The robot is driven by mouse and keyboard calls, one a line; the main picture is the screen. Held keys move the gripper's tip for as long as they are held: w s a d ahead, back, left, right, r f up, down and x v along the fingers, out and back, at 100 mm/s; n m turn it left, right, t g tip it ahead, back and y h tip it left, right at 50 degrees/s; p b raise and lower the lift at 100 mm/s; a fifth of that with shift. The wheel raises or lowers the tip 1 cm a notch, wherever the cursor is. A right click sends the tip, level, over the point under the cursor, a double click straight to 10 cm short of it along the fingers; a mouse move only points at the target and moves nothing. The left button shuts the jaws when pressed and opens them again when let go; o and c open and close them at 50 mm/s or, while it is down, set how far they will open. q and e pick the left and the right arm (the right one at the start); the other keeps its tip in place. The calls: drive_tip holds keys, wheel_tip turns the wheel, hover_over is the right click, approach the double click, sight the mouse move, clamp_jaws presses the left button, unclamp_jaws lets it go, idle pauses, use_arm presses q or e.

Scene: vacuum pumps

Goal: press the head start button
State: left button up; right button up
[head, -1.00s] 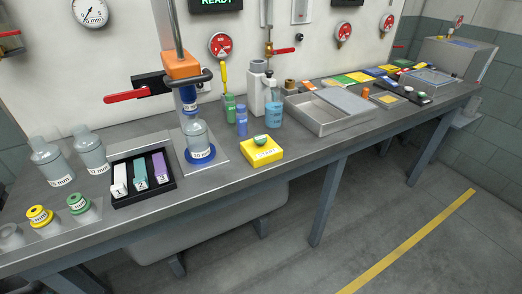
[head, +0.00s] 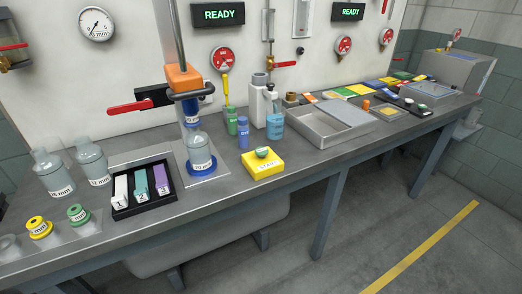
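A yellow box (head: 263,168) with a label on its front sits near the front edge of the bench, right of the blue-based jar. A round green and white button (head: 263,153) stands on top of it. The label is blurred now. An orange head (head: 183,77) on a vertical column sits above a clear jar (head: 198,150) on a blue base. A blue part hangs under the head, over the jar's top. Neither of my grippers shows in the head view.
Green and blue bottles (head: 243,135) stand behind the yellow box. A grey tray (head: 320,128) lies to its right, and a black rack (head: 143,190) with numbered blocks to its left. The bench front beside the box is clear. Two wall displays (head: 218,14) read READY.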

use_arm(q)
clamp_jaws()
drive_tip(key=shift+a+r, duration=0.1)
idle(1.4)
